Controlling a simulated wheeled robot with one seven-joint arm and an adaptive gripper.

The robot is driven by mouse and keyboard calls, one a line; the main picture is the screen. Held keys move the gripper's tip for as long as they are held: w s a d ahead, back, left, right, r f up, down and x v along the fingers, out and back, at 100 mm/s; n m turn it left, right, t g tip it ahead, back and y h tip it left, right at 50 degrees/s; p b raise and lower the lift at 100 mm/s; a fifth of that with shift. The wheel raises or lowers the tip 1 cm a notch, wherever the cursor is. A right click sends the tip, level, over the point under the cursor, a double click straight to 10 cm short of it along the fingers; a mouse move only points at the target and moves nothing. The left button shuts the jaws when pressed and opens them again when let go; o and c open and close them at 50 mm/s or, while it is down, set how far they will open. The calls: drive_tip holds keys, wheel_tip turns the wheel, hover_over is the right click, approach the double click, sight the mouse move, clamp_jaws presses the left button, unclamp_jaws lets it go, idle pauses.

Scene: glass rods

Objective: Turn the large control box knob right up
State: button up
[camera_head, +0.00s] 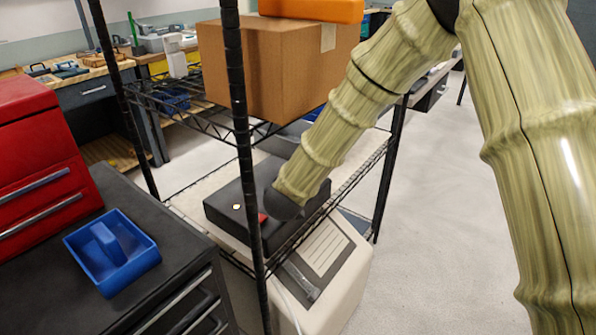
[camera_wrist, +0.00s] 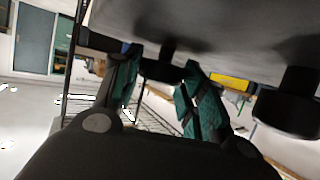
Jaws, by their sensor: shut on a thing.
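The control box (camera_head: 225,209) is a dark box on the wire shelf in the head view. It has a small pale button (camera_head: 236,206) and a red part (camera_head: 262,217) on it. Its face (camera_wrist: 215,22) fills the top of the wrist view. A dark knob (camera_wrist: 165,70) stands out from that face between my two green-padded fingers. My gripper (camera_wrist: 162,60) is shut on this knob. A second dark knob (camera_wrist: 288,115) shows at the right of the wrist view, apart from my fingers. My arm hides the gripped knob and my fingers in the head view.
A cardboard box (camera_head: 275,65) with an orange case (camera_head: 312,10) stands on the shelf above. A black shelf post (camera_head: 240,110) rises in front of the control box. A blue tray (camera_head: 112,255) lies on the dark cabinet at left, beside a red toolbox (camera_head: 40,165). Floor at right is clear.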

drive_tip(key=shift+m+h, duration=0.3)
drive_tip(key=shift+h, duration=0.1)
drive_tip(key=o, duration=1)
drive_tip(key=shift+d+f+y+b, duration=0.1)
drive_tip(key=shift+f+y+b, duration=0.1)
drive_tip(key=shift+y+b, duration=0.2)
drive_tip(key=shift+n, duration=0.5)
drive_tip(key=n+y+b, duration=0.2)
drive_tip(key=y+b, duration=0.1)
drive_tip(key=shift+d, duration=0.15)
drive_tip(key=shift+n+y+b, duration=0.6)
drive_tip(key=shift+y+b, duration=0.1)
drive_tip(key=shift+b, duration=0.2)
drive_tip(key=shift+w+d+n+g+y+b, duration=0.15)
drive_tip(key=shift+n+g+y+b, duration=0.3)
drive_tip(key=shift+n+y+b, duration=0.7)
drive_tip(key=shift+d+n+g+y+b, duration=0.1)
drive_tip(key=shift+n+g+y+b, duration=0.35)
drive_tip(key=shift+n+y+b, duration=0.7)
